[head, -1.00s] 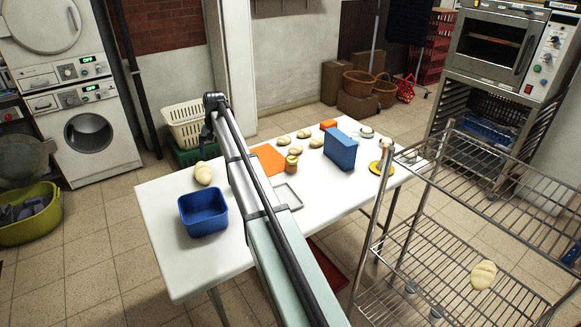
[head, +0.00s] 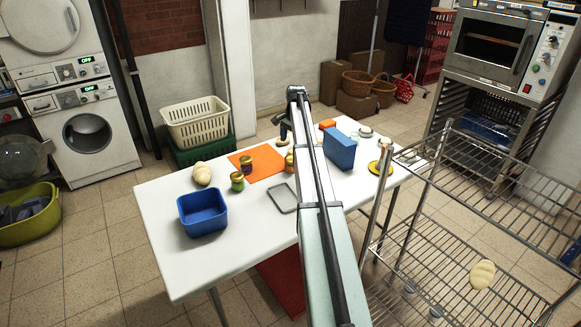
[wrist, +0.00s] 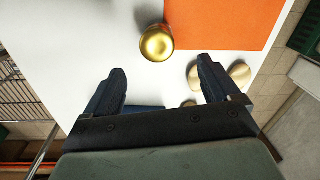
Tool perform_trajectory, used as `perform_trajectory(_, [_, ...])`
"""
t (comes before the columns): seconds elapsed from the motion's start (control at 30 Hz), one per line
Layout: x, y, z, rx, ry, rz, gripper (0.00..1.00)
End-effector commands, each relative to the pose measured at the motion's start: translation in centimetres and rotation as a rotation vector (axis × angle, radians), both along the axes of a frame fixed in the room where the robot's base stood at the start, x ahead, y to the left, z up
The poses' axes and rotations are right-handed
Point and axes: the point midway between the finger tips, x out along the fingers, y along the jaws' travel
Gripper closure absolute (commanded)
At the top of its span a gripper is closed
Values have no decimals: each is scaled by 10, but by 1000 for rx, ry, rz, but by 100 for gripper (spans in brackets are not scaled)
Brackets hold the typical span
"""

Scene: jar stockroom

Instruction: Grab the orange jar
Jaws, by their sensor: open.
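The orange jar (head: 289,161) stands on the white table by the right edge of the orange mat, partly hidden behind my arm in the head view. In the wrist view a jar with a gold lid (wrist: 157,42) is seen from above next to the mat's edge; it appears to be the orange one, though its side is hardly seen. My gripper (wrist: 162,68) is open and empty. The jar lies just beyond the fingertips, roughly centred between them and apart from both. In the head view my gripper (head: 283,130) hangs above the table's far side.
A green jar (head: 237,181) and a purple jar (head: 246,165) stand left of it. The orange mat (head: 268,175), blue bin (head: 203,213), grey tray (head: 283,199), blue box (head: 339,150) and bread rolls (wrist: 239,73) share the table (head: 165,250). A wire rack (head: 430,165) stands at right.

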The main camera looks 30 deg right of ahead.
Motion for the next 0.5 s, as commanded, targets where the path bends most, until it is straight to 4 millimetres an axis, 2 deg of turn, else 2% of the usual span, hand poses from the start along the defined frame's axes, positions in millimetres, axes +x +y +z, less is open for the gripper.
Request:
perform_trajectory(0.3, [5,1,-53,1,0,2,11])
perform_trajectory(0.5, [6,1,-68,-1,-1,2,11])
